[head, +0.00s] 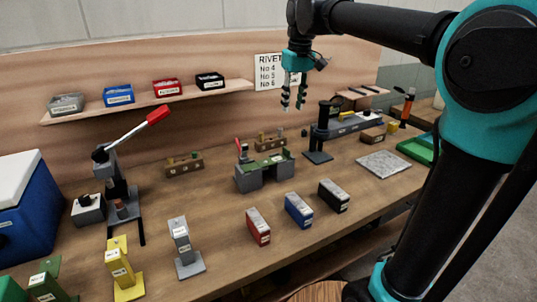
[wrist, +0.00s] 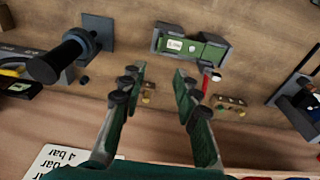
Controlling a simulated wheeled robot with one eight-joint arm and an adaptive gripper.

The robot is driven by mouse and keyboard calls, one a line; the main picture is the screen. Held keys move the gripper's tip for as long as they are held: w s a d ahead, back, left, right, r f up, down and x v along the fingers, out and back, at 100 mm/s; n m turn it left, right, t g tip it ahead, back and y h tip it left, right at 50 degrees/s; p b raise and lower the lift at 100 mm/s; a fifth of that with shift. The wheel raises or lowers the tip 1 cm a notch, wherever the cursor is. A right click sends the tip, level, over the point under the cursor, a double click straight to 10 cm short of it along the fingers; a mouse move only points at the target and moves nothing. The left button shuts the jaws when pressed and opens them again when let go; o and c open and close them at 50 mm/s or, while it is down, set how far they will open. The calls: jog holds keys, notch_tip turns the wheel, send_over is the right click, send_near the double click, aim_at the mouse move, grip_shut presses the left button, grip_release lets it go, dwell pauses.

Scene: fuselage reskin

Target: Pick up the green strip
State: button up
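The green strip (head: 268,161) lies across the top of a grey U-shaped fixture (head: 250,183) in the middle of the bench. In the wrist view the green strip (wrist: 205,50) spans between the grey end blocks, with a white label on it. My gripper (head: 293,105) points down, above and behind the fixture, clear of the bench. Its fingers (wrist: 158,82) are spread apart with nothing between them. The strip is beyond the fingertips in the wrist view, apart from them.
Red (head: 258,227), blue (head: 298,210) and black (head: 333,196) boxes stand in front. A lever press (head: 118,185) is at left.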

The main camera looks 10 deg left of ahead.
aim_at(287, 149)
jog(key=f, duration=0.5)
jog(key=w+a+f, duration=0.1)
jog(key=f, duration=0.5)
jog(key=w+f, duration=0.1)
jog(key=f, duration=0.5)
jog(key=shift+a+f, duration=0.1)
jog(key=shift+a, duration=0.1)
grip_shut()
